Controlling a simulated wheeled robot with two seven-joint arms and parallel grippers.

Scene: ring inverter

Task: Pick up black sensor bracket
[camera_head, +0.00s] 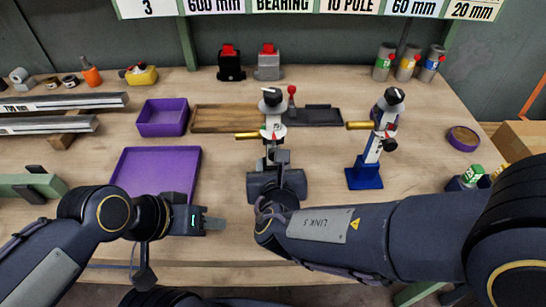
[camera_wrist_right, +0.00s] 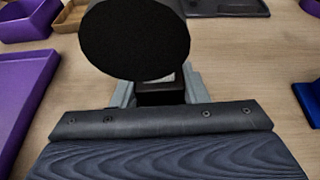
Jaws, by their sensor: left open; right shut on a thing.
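The black sensor bracket (camera_head: 273,127) stands upright mid-table in the head view, with a white upper part, a yellow side cylinder and a dark cap. Its lower part is hidden behind my right gripper (camera_head: 270,162), which is shut on it. In the right wrist view a large black round disc (camera_wrist_right: 135,38), apparently the bracket's cap, hides much of the jaws (camera_wrist_right: 160,92). My left gripper (camera_head: 215,223) is open and empty near the table's front, right of the purple tray and apart from the bracket.
A similar blue-based bracket (camera_head: 365,175) stands to the right. A purple tray (camera_head: 155,152) and purple bin (camera_head: 163,118) are left; a wooden tray (camera_head: 225,118) and dark tray (camera_head: 322,116) lie behind. Bottles (camera_head: 384,62) stand at back right. Table between the blue bracket and purple dish (camera_head: 463,138) is clear.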

